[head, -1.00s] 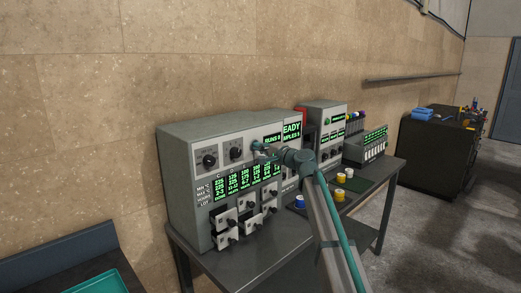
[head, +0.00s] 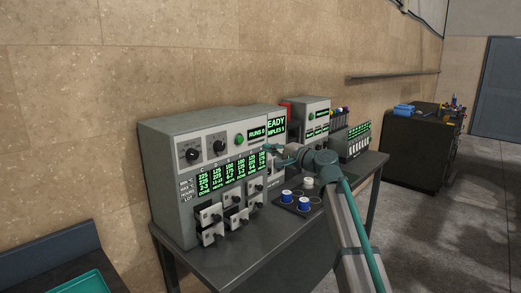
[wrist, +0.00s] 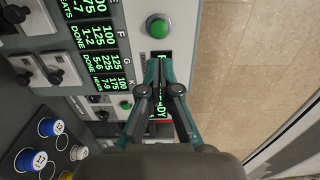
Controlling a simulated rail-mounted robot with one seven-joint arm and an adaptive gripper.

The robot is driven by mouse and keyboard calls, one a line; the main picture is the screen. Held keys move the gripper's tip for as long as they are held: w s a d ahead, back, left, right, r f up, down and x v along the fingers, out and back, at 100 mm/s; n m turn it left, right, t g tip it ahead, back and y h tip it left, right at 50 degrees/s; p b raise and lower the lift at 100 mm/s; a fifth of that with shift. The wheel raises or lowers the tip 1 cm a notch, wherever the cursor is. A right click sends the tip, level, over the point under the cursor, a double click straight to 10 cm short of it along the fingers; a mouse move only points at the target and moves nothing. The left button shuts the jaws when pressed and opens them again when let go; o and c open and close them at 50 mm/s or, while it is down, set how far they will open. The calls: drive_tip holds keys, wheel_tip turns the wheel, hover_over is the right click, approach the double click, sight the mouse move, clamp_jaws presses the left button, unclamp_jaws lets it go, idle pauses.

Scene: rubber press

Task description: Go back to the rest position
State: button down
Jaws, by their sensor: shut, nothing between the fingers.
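My gripper (head: 268,148) is shut and empty in front of the grey press machine (head: 170,150). In the wrist view the closed fingers (wrist: 160,68) point at the machine's face, just below a round green button (wrist: 157,26) and over a lit display reading partly "READY". The green button also shows in the head view (head: 239,139), clear of the gripper to its left. I cannot tell whether the fingertips touch the panel. My arm hides part of the machine's right side.
Blue-capped containers (head: 287,196) and a white one (head: 308,183) stand on a dark tray on the bench. Drawers with black knobs (head: 208,215) jut from the machine's lower front. A teal tray (head: 80,284) lies at lower left. Open floor (head: 460,210) is at right.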

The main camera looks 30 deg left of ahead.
drive_tip(key=shift+s+d, duration=0.1)
drive_tip(key=shift+d, duration=0.3)
